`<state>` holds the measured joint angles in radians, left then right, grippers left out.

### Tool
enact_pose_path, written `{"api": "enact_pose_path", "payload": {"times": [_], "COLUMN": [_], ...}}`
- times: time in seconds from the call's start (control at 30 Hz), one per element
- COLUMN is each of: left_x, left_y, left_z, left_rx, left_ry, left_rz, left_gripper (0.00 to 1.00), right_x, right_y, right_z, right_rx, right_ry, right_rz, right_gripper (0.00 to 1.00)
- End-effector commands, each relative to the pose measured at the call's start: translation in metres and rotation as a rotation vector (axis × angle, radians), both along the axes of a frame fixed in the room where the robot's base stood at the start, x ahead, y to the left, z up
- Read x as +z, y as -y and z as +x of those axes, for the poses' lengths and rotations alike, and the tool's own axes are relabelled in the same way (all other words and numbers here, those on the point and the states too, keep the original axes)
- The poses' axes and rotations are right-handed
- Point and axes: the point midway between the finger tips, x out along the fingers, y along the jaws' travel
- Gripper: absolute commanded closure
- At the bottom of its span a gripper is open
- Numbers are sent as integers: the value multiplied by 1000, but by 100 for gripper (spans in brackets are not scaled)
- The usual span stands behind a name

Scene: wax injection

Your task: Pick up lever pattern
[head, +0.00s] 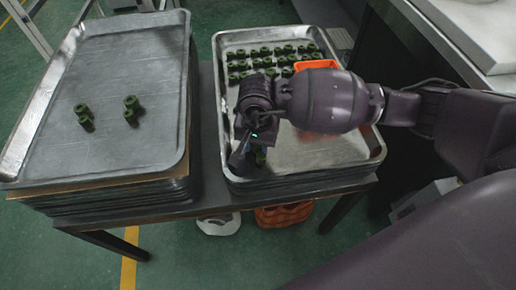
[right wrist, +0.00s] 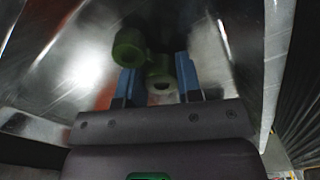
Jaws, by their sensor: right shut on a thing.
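A green lever pattern (right wrist: 130,47) sits between the blue fingers of my right gripper (right wrist: 158,78) in the right wrist view. In the head view my right gripper (head: 253,153) is shut on it, low over the front of the right metal tray (head: 310,155), and mostly hides it. I cannot tell whether the pattern still touches the tray. Several more green lever patterns (head: 265,51) stand in rows at the back of that tray. Two others (head: 84,116) (head: 131,108) stand apart on the left metal tray (head: 130,60). My left gripper is not in view.
An orange item (head: 316,65) lies beside the rows, partly behind my right arm. Both trays have raised rims and rest on stacks on a table. A white container (head: 219,224) and an orange crate (head: 284,214) are below. The left tray is largely bare.

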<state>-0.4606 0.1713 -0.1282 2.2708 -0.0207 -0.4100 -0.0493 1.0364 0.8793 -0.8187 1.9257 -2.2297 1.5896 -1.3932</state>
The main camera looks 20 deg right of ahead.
Motion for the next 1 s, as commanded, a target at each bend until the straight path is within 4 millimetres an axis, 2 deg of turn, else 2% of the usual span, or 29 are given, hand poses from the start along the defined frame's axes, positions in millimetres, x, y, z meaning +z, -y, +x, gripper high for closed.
{"api": "enact_pose_path", "payload": {"times": [0.27, 0.43, 0.63, 0.8, 1.0], "left_x": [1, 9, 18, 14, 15], "left_y": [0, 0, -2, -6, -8], "left_z": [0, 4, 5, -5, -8], "left_rx": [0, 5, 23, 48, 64], "left_ry": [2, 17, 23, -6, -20], "left_rz": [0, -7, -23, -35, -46], "left_gripper": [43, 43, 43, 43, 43], "right_x": [2, 20, 67, 112, 158], "right_y": [0, 0, 0, 0, 0], "right_z": [0, 1, 2, 2, 1], "right_rx": [0, 1, 1, 1, 1], "right_ry": [0, 7, 14, 15, 10], "right_rz": [0, 1, -1, 0, 0], "right_gripper": [90, 90, 90, 90, 90]}}
